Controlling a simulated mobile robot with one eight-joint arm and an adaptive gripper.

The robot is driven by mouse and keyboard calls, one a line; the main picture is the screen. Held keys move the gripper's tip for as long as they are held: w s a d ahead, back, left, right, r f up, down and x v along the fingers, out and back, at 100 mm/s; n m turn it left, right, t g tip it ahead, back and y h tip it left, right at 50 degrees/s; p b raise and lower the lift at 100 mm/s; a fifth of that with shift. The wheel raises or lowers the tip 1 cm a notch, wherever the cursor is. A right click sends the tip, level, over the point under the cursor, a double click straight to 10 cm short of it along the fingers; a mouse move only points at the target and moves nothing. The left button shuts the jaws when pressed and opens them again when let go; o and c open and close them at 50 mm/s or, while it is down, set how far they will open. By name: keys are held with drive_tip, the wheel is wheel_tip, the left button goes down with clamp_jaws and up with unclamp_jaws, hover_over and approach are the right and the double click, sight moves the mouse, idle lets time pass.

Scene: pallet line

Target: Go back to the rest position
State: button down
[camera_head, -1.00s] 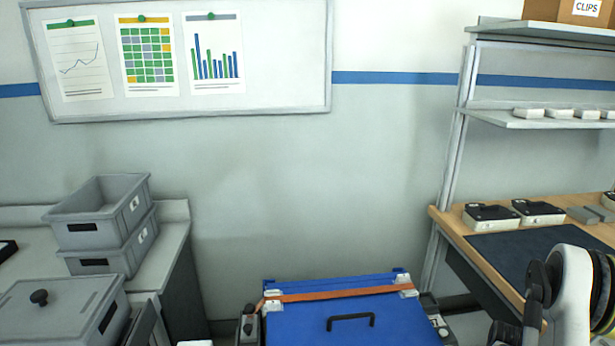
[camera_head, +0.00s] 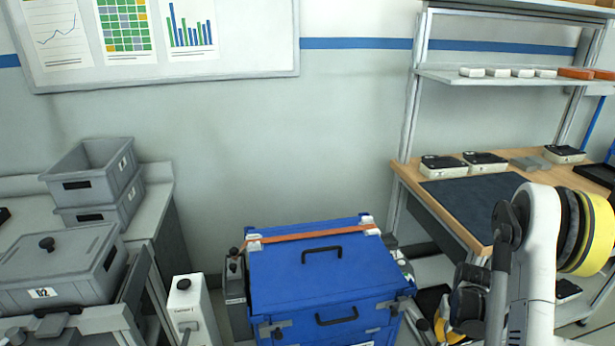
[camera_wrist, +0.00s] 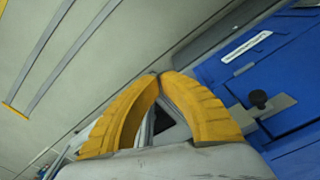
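My gripper (camera_wrist: 160,76) shows in the wrist view with its two yellow fingers meeting at the tips; nothing is held between them. The gap behind the tips shows only background. In the head view my white arm is at the lower right, folded beside the blue case stack. The blue cases (camera_head: 300,275) stand at the bottom centre with an orange strap (camera_head: 312,235) across the top. A blue case side with a dark knob also shows in the wrist view (camera_wrist: 285,75), to the right of the fingers and apart from them.
A wooden workbench (camera_head: 408,178) with a dark mat (camera_head: 470,188) and several devices stands at the right, under a shelf (camera_head: 500,78). Stacked grey bins (camera_head: 85,185) and a lidded grey box (camera_head: 60,270) are at the left. A white box (camera_head: 190,310) stands left of the cases.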

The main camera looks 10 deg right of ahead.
drive_tip(key=a+r+n+t, duration=0.1)
drive_tip(key=a+r+t, duration=0.1)
drive_tip(key=a+r, duration=0.75)
drive_tip(key=a+r+n+t, duration=0.1)
drive_tip(key=a+r, duration=0.4)
drive_tip(key=r, duration=1)
drive_tip(key=s+a+r+n+t, duration=0.2)
drive_tip(key=s+a+r+t, duration=0.1)
drive_tip(key=s+a+r, duration=0.6)
drive_tip(key=s+a, duration=0.4)
drive_tip(key=s, duration=0.1)
drive_tip(key=shift+n+t, duration=0.3)
drive_tip(key=shift+t, duration=0.1)
drive_tip(key=shift+a+r, duration=0.1)
